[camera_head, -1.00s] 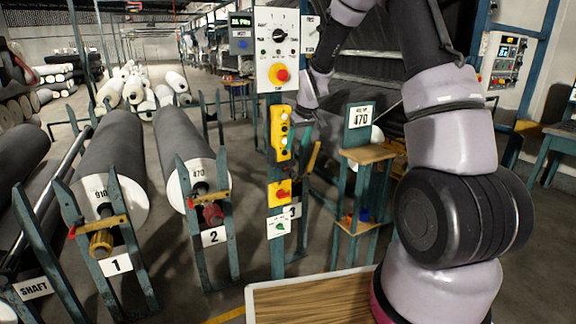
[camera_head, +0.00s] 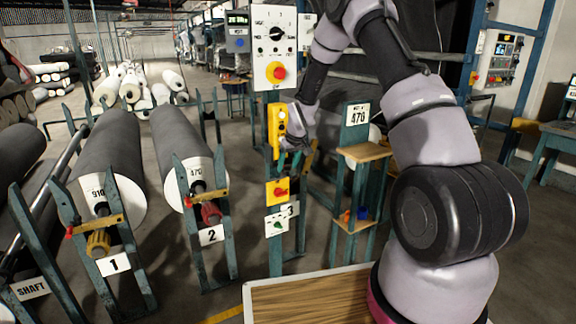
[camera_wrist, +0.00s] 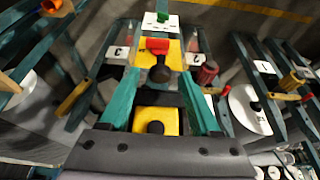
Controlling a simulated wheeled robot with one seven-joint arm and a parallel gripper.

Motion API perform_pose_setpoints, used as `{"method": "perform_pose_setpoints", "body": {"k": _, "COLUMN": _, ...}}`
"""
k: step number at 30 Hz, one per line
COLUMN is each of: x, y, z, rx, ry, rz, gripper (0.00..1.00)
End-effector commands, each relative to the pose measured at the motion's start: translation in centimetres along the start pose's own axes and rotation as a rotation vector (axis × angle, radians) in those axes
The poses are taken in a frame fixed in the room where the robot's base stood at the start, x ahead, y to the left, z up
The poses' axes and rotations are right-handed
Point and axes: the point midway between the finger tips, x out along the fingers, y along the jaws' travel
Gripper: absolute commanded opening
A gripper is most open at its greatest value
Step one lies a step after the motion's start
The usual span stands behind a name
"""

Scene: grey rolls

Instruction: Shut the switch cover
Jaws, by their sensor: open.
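The switches sit on a teal post in the middle of the head view. A yellow button box (camera_head: 274,128) hangs there, with a yellow box with a red switch (camera_head: 278,191) and a white plate with a green knob (camera_head: 277,224) below. The wrist view shows the red switch (camera_wrist: 157,45) and the green knob (camera_wrist: 162,17) beyond my fingers. My gripper (camera_head: 293,143) is beside the button box, overlapping its right edge. In the wrist view my gripper (camera_wrist: 162,100) is open, its teal fingers apart around a yellow part. I cannot make out a separate switch cover or tell contact.
A white panel (camera_head: 278,45) with a dial and red stop button is above. Rolls on numbered stands (camera_head: 120,165) fill the left. A small wooden-topped stand (camera_head: 365,152) is right of the post. A wooden tabletop (camera_head: 310,300) is at the front.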

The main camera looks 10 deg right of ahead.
Motion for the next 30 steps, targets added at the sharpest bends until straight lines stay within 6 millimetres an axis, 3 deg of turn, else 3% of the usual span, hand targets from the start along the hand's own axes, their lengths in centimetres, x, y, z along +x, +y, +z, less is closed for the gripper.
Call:
{"method": "perform_pose_setpoints", "body": {"k": 4, "x": -0.01, "y": 0.00, "z": 0.01, "rx": 0.000, "ry": 0.000, "rz": 0.000, "gripper": 0.64}}
{"method": "perform_pose_setpoints", "body": {"k": 5, "x": -0.01, "y": 0.00, "z": 0.01, "rx": 0.000, "ry": 0.000, "rz": 0.000, "gripper": 0.60}}
{"method": "perform_pose_setpoints", "body": {"k": 9, "x": -0.02, "y": 0.00, "z": 0.02, "rx": 0.000, "ry": 0.000, "rz": 0.000, "gripper": 0.06}}
{"method": "perform_pose_setpoints", "body": {"k": 10, "x": -0.02, "y": 0.00, "z": 0.02, "rx": 0.000, "ry": 0.000, "rz": 0.000, "gripper": 0.00}}
{"method": "perform_pose_setpoints", "body": {"k": 30, "x": -0.03, "y": 0.00, "z": 0.05, "rx": 0.000, "ry": -0.001, "rz": 0.000, "gripper": 0.00}}
